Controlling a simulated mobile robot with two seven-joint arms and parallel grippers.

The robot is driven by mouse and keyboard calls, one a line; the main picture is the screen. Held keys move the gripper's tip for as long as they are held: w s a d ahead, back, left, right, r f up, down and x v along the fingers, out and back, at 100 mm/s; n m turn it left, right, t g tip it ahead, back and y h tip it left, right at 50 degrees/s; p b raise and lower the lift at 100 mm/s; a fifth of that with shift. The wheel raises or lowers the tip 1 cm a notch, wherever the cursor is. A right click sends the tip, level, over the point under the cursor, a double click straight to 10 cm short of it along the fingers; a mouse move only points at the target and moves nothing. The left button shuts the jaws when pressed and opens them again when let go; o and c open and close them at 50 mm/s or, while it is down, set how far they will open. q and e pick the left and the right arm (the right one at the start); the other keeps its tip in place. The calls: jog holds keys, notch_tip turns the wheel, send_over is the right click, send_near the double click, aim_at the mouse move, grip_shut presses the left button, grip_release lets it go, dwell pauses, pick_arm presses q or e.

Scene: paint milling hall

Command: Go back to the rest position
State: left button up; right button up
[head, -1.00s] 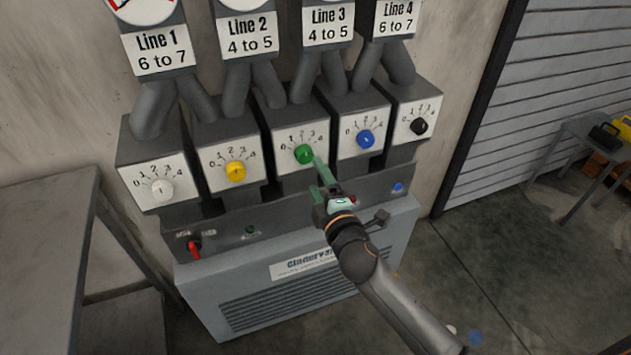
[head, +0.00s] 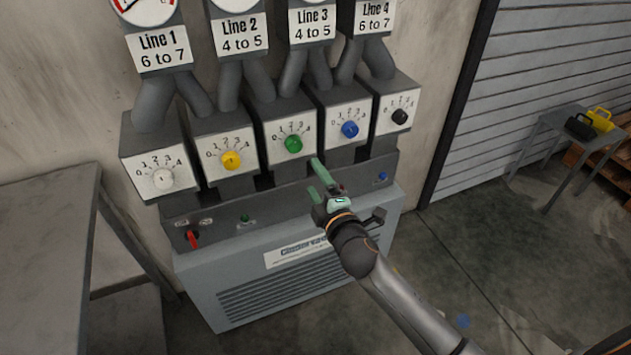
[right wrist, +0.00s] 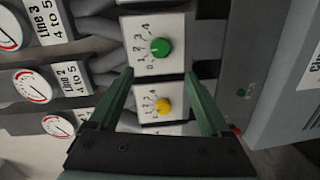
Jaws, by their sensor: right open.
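My right gripper (head: 318,180) is open and empty in front of the control panel, just below the green knob (head: 293,144). It stands apart from the knob. In the right wrist view the open fingers (right wrist: 165,100) frame the dial faces, with the green knob (right wrist: 160,48) ahead and the yellow knob (right wrist: 163,104) between the fingers in the picture. My left gripper is in neither current view.
A white knob (head: 162,179), yellow knob (head: 231,160), blue knob (head: 349,129) and black knob (head: 399,117) line the panel. A red switch (head: 192,238) sits low left. A grey table (head: 45,230) is at left, a small table (head: 570,135) at right. Open floor lies at right.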

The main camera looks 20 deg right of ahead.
jog(key=shift+f, duration=0.1)
jog(key=s+a+f+m+g+y, duration=0.1)
jog(key=s+f+m+g, duration=0.3)
jog(key=s+f+m, duration=0.3)
jog(key=s+a+f+m+g+y+p, duration=0.1)
jog(key=s+f+m+g, duration=0.2)
jog(key=s+f+m, duration=0.4)
jog(key=s+f, duration=0.3)
jog(key=s, duration=0.3)
jog(key=s+f, duration=0.4)
jog(key=s, duration=0.3)
jog(key=shift+s+a+g, duration=0.25)
jog(key=shift+g, duration=0.15)
